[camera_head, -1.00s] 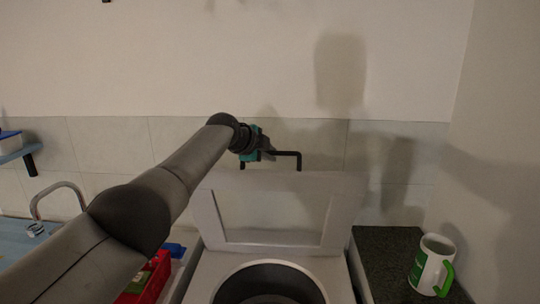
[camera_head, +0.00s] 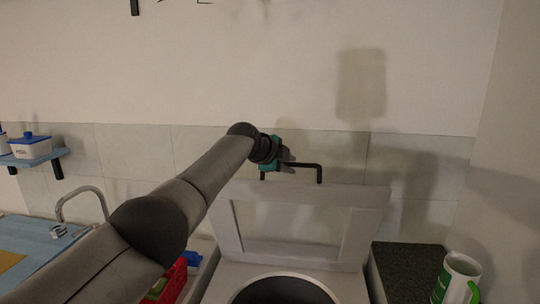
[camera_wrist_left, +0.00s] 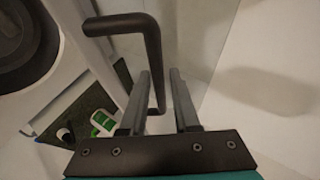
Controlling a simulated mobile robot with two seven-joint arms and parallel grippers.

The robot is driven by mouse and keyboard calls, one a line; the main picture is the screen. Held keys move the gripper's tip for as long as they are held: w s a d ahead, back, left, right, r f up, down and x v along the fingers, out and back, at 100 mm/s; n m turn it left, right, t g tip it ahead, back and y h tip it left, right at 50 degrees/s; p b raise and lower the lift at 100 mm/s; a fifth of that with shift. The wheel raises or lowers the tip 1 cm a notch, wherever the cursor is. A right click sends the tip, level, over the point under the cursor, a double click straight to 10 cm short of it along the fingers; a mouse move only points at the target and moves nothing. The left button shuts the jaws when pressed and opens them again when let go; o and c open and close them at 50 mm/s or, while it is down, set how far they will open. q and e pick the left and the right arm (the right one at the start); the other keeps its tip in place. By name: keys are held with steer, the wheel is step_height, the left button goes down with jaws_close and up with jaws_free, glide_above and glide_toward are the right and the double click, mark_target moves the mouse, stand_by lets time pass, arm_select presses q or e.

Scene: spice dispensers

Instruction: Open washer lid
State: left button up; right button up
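The washer lid (camera_head: 352,197) is a pale frame with a see-through middle. It stands raised, leaning back toward the tiled wall behind the washer (camera_head: 345,284). The round drum opening (camera_head: 285,290) is uncovered. The lid's black bar handle (camera_head: 319,172) is at its top edge and also shows in the left wrist view (camera_wrist_left: 153,50). My left gripper (camera_head: 288,158) is at this handle. In the left wrist view its two fingers (camera_wrist_left: 160,85) are apart, with part of the handle between them and a gap visible. My right gripper is not in view.
At left are a sink faucet (camera_head: 80,192), a blue shelf (camera_head: 38,157) with a white container (camera_head: 30,147), and a red box (camera_head: 172,284) beside the washer.

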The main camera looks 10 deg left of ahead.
arm_select(q)
steer(key=shift+v, duration=1.1)
steer(key=b+v, duration=0.3)
steer(key=v, duration=0.9)
steer(key=shift+s, duration=0.3)
steer(key=shift+r, duration=0.15)
